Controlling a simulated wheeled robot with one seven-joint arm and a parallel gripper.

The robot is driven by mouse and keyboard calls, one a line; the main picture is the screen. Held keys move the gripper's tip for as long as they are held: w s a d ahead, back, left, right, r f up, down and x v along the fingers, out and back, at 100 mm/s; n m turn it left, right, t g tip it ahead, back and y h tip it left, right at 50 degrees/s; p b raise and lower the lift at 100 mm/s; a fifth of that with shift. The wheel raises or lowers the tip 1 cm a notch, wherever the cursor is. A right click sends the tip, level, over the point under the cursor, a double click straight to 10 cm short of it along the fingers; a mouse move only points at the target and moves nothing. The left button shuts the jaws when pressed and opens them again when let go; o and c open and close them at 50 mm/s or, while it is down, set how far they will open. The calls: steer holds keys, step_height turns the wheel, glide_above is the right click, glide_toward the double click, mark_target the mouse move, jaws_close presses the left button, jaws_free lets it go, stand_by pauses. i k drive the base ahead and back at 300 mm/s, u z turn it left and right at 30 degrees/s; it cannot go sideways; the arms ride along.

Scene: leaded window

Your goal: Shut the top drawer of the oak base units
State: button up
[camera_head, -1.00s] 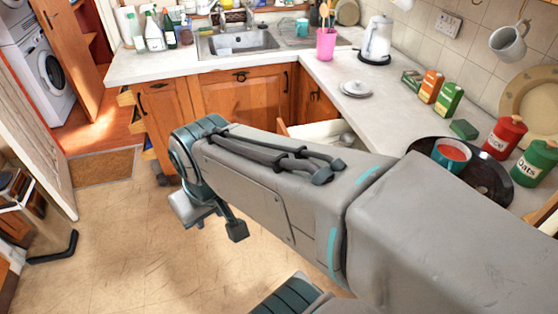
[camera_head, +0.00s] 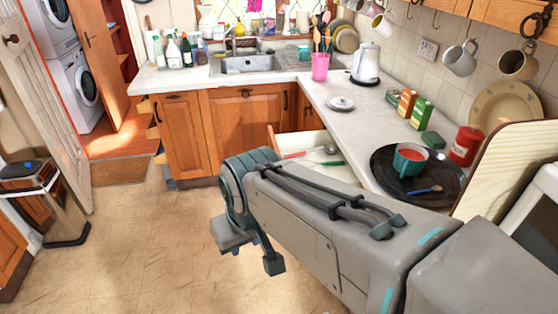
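The open top drawer (camera_head: 312,148) juts out from the oak base units (camera_head: 249,118) at the inner corner, right of the sink. Its wooden front edge shows at left, and inside lie a red-handled item, a green-handled item and something white. My arm crosses in front and hides the drawer's near part and the units below it. My gripper (camera_head: 251,250) hangs at the arm's left end, over the floor, left of and nearer than the drawer. Its two fingers stand apart with nothing between them. It is not touching the drawer.
On the right counter are a dark round tray (camera_head: 383,172) with a teal mug (camera_head: 409,160), a red canister (camera_head: 466,146), and a white lid (camera_head: 341,103). A pale wooden board (camera_head: 500,168) stands close at right.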

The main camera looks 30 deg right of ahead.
mark_target(284, 144)
steer(key=z, duration=0.8)
steer(key=i, duration=1.05)
steer(key=u, duration=0.1)
